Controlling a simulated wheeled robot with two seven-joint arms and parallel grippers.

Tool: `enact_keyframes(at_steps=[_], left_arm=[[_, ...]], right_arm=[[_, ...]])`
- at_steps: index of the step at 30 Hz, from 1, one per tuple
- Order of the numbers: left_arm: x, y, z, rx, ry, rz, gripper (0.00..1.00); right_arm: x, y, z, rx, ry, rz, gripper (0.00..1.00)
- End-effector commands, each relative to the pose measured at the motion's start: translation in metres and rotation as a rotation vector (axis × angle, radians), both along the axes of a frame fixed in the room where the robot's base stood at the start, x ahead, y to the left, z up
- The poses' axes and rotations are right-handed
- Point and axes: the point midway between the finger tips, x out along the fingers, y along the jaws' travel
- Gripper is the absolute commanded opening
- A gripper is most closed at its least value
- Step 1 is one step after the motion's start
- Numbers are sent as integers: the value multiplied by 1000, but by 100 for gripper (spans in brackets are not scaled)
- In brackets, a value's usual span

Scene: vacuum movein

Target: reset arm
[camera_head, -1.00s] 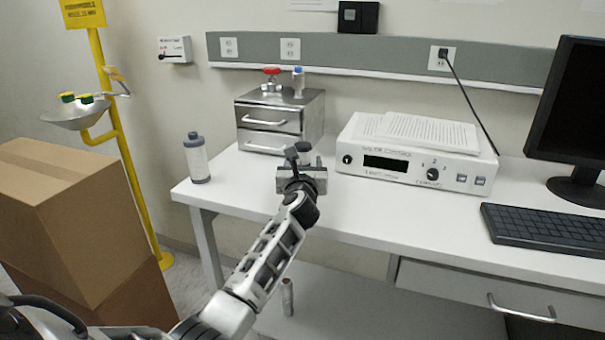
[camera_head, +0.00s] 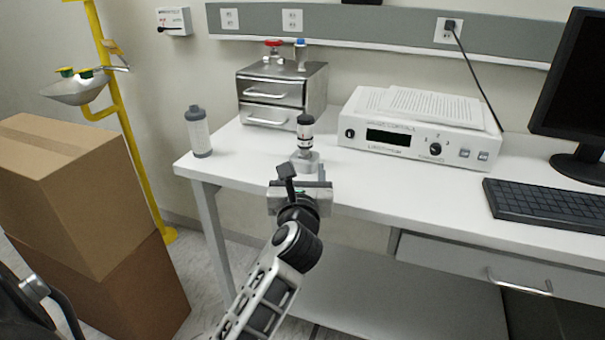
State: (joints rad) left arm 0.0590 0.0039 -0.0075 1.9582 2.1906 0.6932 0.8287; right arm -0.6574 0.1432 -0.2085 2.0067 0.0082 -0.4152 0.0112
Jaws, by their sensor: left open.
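My left gripper (camera_head: 301,188) is in front of the white bench's front edge, at the end of my left arm, which comes up from the bottom. It is open, with nothing seen between its fingers. Just beyond it, a small device with a black cap (camera_head: 305,136) stands upright on a metal base on the bench (camera_head: 255,165); the gripper looks apart from it, though its lower part is close behind the gripper in the picture. My right gripper is not in view.
A grey-capped bottle (camera_head: 198,132) stands at the bench's left end. A metal drawer box with valves (camera_head: 272,98) and a white controller (camera_head: 412,125) stand behind. A keyboard (camera_head: 549,203) and monitor (camera_head: 580,90) are at right. Cardboard boxes (camera_head: 85,215) and a yellow eyewash stand (camera_head: 118,110) are at left.

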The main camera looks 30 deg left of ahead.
Motion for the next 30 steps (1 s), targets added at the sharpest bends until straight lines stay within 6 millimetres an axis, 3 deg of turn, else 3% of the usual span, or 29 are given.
enact_keyframes(at_steps=[14, 17, 21, 25, 28, 30], left_arm=[[0, 0, 0, 5, 1, 0, 55], [-4, -2, 0, 91, 16, -3, 55], [-19, -17, -1, 466, 81, -33, 55], [-39, -59, -16, 1010, 189, -126, 55], [-58, -99, -45, 1440, 276, -233, 55], [-75, -126, -74, 1740, 332, -329, 55]], right_arm=[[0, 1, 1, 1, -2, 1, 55], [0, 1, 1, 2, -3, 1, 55], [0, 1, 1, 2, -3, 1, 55], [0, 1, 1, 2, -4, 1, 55], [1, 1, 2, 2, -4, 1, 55], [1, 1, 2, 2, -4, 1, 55]])
